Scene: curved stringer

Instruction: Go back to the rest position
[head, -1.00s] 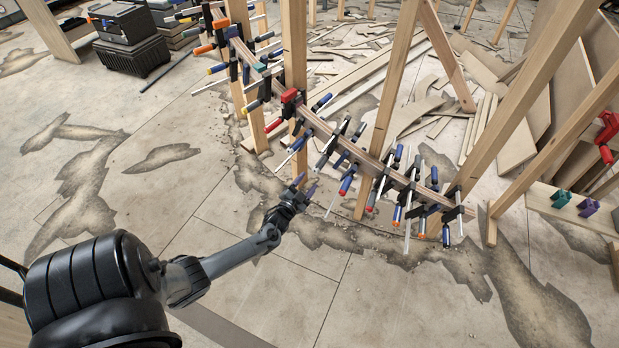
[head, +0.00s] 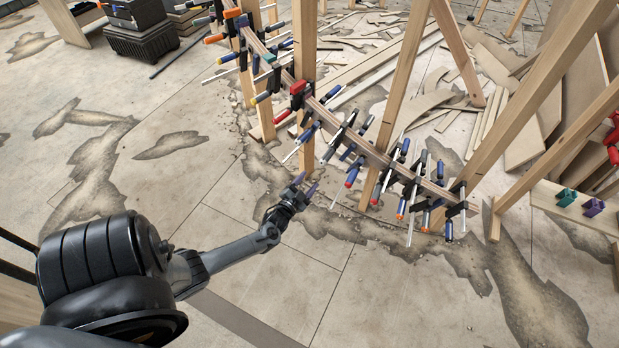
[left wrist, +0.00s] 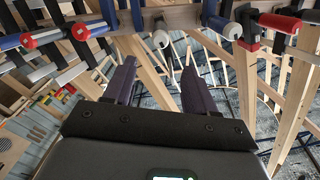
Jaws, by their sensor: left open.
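My left gripper (head: 301,186) is open and empty in the head view, with purple fingertips. It is in front of the curved wooden stringer (head: 338,128) and apart from it. In the left wrist view the two dark purple fingers (left wrist: 158,85) stand apart with nothing between them. The stringer runs diagonally and carries many bar clamps (head: 350,172) with blue, orange and red handles. Several clamps also show along the top of the left wrist view (left wrist: 160,38). My right gripper is not in view.
Upright wooden posts (head: 400,90) hold the stringer. Wood offcuts (head: 440,100) lie behind it. Black cases (head: 140,40) stand at the back left. Teal and purple clamps (head: 567,197) sit on a board at right. The stained floor (head: 220,200) around my left arm is clear.

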